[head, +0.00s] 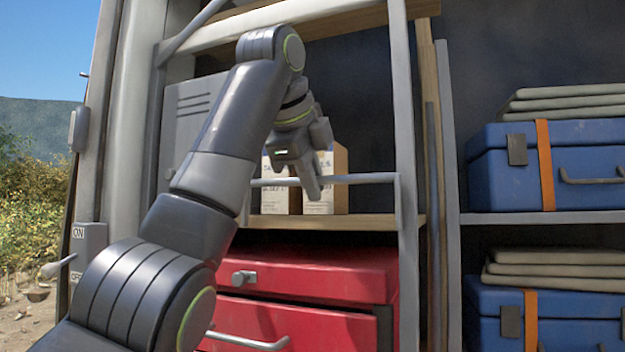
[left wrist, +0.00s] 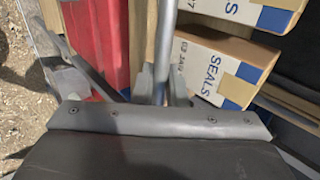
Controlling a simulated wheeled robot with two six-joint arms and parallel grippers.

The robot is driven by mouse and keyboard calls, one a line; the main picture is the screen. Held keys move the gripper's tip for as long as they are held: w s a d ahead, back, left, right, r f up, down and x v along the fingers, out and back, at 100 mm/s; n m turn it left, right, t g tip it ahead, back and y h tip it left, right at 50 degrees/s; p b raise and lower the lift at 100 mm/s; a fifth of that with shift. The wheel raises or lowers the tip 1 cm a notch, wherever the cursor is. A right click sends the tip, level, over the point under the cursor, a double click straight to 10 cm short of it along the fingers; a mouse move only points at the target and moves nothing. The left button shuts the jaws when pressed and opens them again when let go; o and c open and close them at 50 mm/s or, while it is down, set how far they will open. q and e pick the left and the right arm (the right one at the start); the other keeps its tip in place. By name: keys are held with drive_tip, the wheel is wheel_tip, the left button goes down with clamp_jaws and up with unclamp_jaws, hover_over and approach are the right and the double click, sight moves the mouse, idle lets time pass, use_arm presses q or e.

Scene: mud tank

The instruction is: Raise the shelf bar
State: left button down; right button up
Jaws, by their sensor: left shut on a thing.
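The shelf bar (head: 358,179) is a thin grey rail across the front of the wooden shelf (head: 375,222), a little above the shelf board and roughly level. My left gripper (head: 314,184) comes down on the bar from above and is shut on it, left of the bar's right end. In the left wrist view the bar (left wrist: 166,45) runs up the picture from between the fingers of my left gripper (left wrist: 162,88). The fingers hide a short stretch of the bar. My right gripper is not in view.
Cardboard boxes (head: 340,180), marked SEALS in the left wrist view (left wrist: 215,65), stand behind the bar. A red chest (head: 320,275) is below the shelf. A grey upright (head: 405,130) stands at right, with blue cases (head: 590,170) beyond. An ON/OFF switch plate (head: 88,255) is at left.

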use_arm(q)
drive_tip(key=shift+f, duration=0.1)
drive_tip(key=c, duration=1.6)
unclamp_jaws()
drive_tip(key=shift+w+d, duration=0.1)
drive_tip(key=shift+w, duration=0.05)
drive_tip(key=shift+o, duration=0.2)
drive_tip(key=shift+s+r+b, duration=0.3)
drive_tip(key=shift+s+r, duration=0.15)
drive_tip(key=p+v, duration=0.1)
drive_tip(key=v, duration=1.5)
